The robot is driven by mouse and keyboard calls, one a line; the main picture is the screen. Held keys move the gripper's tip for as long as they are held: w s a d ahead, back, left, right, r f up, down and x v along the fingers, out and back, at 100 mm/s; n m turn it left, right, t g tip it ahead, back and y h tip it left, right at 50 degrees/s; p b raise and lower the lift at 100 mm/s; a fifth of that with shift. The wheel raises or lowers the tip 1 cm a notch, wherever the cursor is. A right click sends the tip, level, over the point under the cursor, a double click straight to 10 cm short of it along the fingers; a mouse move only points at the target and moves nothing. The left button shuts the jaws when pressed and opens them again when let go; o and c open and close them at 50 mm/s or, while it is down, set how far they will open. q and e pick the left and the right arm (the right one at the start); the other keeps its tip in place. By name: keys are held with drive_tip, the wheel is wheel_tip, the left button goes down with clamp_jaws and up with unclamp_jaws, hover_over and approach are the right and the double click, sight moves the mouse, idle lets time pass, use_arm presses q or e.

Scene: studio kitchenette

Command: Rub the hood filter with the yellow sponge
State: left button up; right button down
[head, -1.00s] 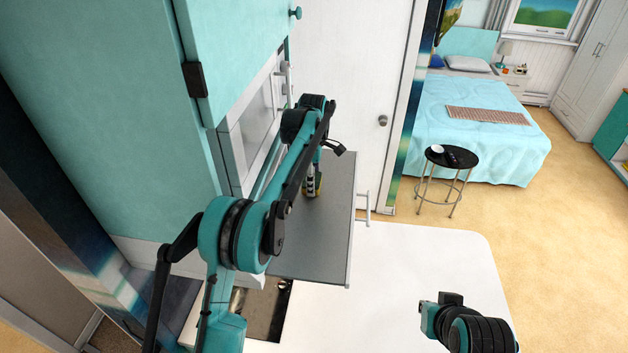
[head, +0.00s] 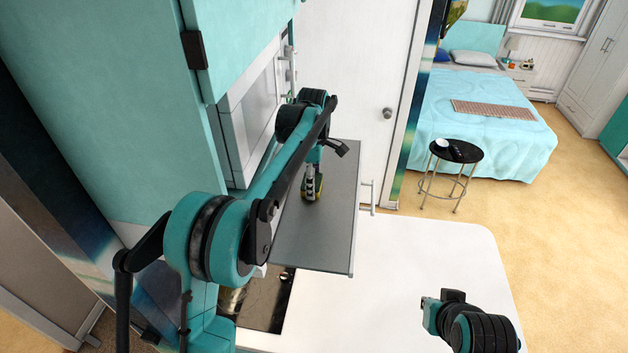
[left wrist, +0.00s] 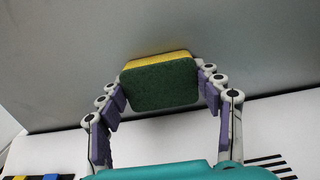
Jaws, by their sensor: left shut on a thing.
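The yellow sponge (left wrist: 158,84) has a dark green pad facing the left wrist camera and its yellow side toward the grey panel. My left gripper (head: 313,190) is shut on it, with fingers on both sides in the left wrist view (left wrist: 160,88). The hood filter appears to be the flat grey panel (head: 320,237) jutting out below the teal cabinet; it fills the background of the left wrist view (left wrist: 250,50). The sponge is at or close against this panel; exact contact is hidden. My right gripper (head: 431,304) is at the lower right, apart from the panel, its fingers unclear.
The teal cabinet (head: 110,130) stands at the left of the panel. A white counter (head: 400,270) lies below, with a dark cooktop (head: 262,302) partly hidden. A white door (head: 350,80) is behind. A round black stool (head: 455,151) and a bed (head: 480,110) are farther off.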

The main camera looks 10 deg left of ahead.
sight(307, 215)
use_arm(q)
drive_tip(key=shift+s+f+b, duration=0.1)
drive_tip(key=shift+s+b, duration=0.25)
drive_tip(key=shift+s, duration=1.6)
drive_tip(key=shift+s+b, duration=0.4)
drive_tip(key=shift+s, duration=0.75)
drive_tip(key=shift+s+f, duration=0.1)
drive_tip(key=shift+s, duration=0.65)
drive_tip(key=shift+s+b, duration=0.35)
drive_tip(key=shift+s, duration=0.5)
drive_tip(key=shift+r+p, duration=2.05)
drive_tip(key=shift+r, duration=1.05)
drive_tip(key=shift+r, duration=0.1)
